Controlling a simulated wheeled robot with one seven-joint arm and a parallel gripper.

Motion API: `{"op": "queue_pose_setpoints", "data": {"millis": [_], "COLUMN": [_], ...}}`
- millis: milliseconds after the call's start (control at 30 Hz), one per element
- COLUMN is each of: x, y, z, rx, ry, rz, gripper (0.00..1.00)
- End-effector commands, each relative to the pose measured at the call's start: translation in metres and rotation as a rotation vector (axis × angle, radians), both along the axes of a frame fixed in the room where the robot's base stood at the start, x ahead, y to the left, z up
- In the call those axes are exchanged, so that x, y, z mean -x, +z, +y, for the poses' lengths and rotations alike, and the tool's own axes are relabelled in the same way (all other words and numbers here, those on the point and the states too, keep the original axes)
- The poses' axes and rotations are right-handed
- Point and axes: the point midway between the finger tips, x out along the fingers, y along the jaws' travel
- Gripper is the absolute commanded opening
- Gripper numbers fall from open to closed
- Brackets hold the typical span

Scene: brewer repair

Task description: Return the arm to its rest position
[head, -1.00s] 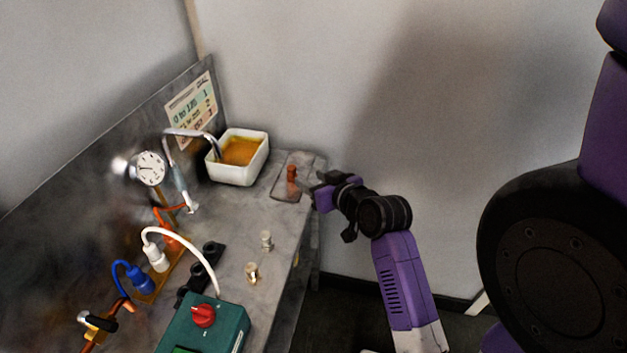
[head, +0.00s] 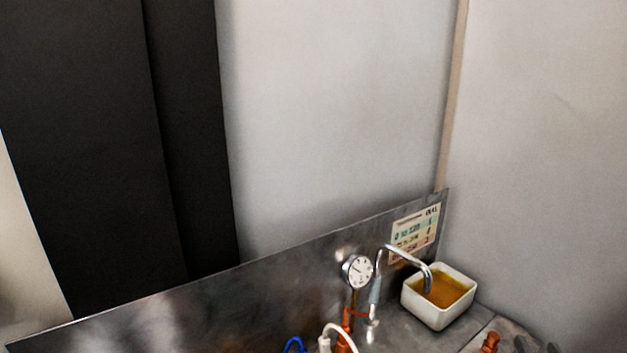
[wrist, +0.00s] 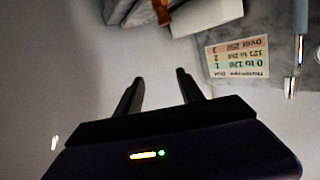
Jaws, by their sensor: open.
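My gripper (wrist: 160,90) shows in the wrist view with its two dark fingers apart and nothing between them. A pale wall lies beyond the fingertips, and the bench things show upside down along the top edge. In the head view my gripper is not clearly visible; a small dark shape at the bottom right edge cannot be made out. The grey bench top (head: 405,330) shows only in part at the lower right.
A white basin (head: 424,312) with amber liquid (head: 447,290) stands in the bench corner under a curved metal spout (head: 405,254). A dial gauge (head: 357,271), a printed chart (head: 413,236) and a reddish-brown piece (head: 490,343) are near. The wall above is clear.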

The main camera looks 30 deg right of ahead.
Motion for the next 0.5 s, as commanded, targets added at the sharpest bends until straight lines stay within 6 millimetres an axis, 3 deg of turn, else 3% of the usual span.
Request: {"op": "queue_pose_setpoints", "data": {"millis": [267, 500], "x": [0.001, 0.018], "y": [-0.002, -0.006], "z": [0.092, 0.202], "rx": [0.074, 0.106], "ry": [0.078, 0.272], "rz": [-0.063, -0.076], "gripper": [0.45, 0.45]}}
